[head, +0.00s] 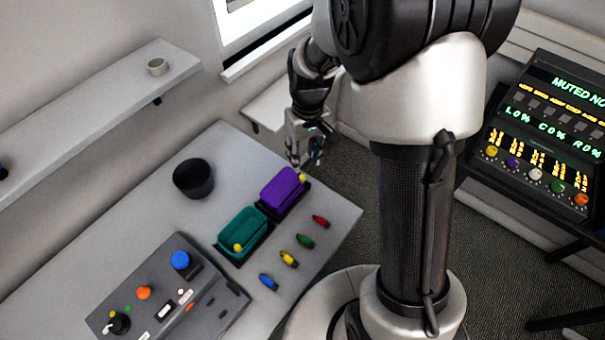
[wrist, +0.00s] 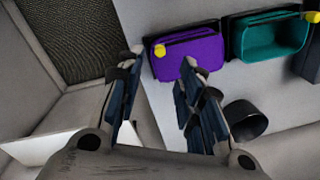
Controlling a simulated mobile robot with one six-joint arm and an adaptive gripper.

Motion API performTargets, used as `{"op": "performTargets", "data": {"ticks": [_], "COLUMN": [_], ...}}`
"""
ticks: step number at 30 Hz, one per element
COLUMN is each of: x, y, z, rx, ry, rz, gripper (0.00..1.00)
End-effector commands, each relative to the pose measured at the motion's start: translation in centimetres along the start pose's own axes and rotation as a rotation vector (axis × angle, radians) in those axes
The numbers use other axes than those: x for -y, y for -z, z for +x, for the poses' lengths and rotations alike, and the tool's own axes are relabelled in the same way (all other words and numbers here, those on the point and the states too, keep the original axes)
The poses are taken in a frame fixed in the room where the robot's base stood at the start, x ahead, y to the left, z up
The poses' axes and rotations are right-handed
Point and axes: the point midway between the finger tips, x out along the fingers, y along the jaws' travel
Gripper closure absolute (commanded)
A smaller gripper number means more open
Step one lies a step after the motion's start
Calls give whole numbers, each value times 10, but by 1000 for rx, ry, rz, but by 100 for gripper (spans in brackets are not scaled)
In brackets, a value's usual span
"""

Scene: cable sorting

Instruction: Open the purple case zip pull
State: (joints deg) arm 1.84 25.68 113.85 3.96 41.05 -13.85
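The purple case (head: 281,191) lies on the white table in a dark holder, at the end nearest my gripper. Its yellow zip pull (head: 302,178) is at the case's far right corner. My gripper (head: 298,160) hangs pointing down just above that corner. In the wrist view the purple case (wrist: 188,60) is beyond the fingertips, and the zip pull (wrist: 160,50) shows in the gap between them. The gripper (wrist: 162,58) is open, its two fingers apart. I cannot tell how far the fingertips are from the pull.
A teal case (head: 242,233) with its own yellow pull (head: 238,247) sits beside the purple one. A black bin (head: 193,178) stands behind. Several coloured plugs (head: 289,258) lie in front. A grey control panel (head: 165,300) is at the lower left.

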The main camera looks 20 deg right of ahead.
Motion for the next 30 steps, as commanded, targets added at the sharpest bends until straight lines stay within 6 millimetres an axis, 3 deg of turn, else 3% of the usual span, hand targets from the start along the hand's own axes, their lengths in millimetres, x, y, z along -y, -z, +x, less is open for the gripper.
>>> {"op": "performTargets", "data": {"ticks": [1,6,12,24,30], "x": [0,0,0,0,0], "y": [-1,-1,0,0,0], "z": [15,48,72,79,78], "rx": [5,4,0,0,0], "ry": [1,1,0,0,0], "rz": [0,0,-1,-1,0], "gripper": [66,66,66,66,79]}}
